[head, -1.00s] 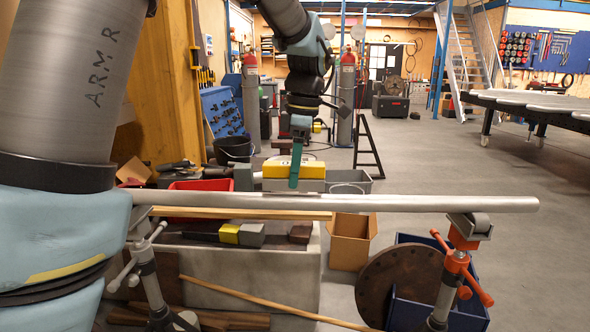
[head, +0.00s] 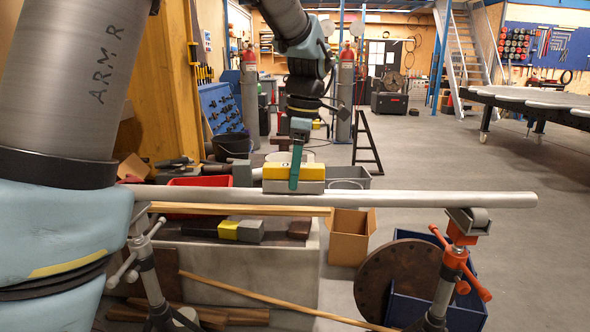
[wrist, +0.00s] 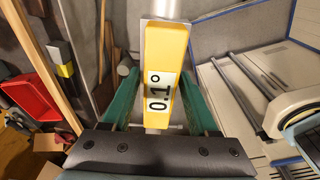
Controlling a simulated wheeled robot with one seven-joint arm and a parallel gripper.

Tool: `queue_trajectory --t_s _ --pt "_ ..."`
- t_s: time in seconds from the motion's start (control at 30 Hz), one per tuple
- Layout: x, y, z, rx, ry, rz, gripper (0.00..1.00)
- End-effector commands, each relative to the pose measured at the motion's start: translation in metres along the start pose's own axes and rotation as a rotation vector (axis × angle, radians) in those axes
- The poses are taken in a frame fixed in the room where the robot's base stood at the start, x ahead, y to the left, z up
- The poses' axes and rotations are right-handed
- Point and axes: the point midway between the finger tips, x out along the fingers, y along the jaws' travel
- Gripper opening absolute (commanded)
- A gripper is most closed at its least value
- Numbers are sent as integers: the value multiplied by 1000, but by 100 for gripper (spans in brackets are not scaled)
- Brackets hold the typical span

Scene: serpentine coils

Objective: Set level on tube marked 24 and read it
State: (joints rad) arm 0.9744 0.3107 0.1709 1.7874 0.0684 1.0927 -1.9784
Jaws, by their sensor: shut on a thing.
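A yellow level (head: 279,172) with a grey base sits along the top of a long silver tube (head: 420,200). Its base appears to touch the tube. My gripper (head: 294,182) comes down from above with teal fingers shut on the level's sides. In the wrist view the level (wrist: 168,45) lies between the two green fingers of my gripper (wrist: 160,88). No number mark shows on the tube.
The tube rests on an orange-handled roller stand (head: 462,235) at right and a grey stand (head: 145,262) at left. Below are a grey trough (head: 250,275), a cardboard box (head: 349,240), a rusty disc (head: 385,280) and a blue crate (head: 410,308). Open floor lies to the right.

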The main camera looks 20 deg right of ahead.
Motion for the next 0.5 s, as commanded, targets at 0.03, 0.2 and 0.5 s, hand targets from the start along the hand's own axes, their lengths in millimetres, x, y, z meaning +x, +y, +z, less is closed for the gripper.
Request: queue_trajectory --t_s 0.03,0.2,0.5 --pt "2 0 0 0 0 0 0" --pt "7 0 1 0 0 0 0" --pt "8 0 1 0 0 0 0"
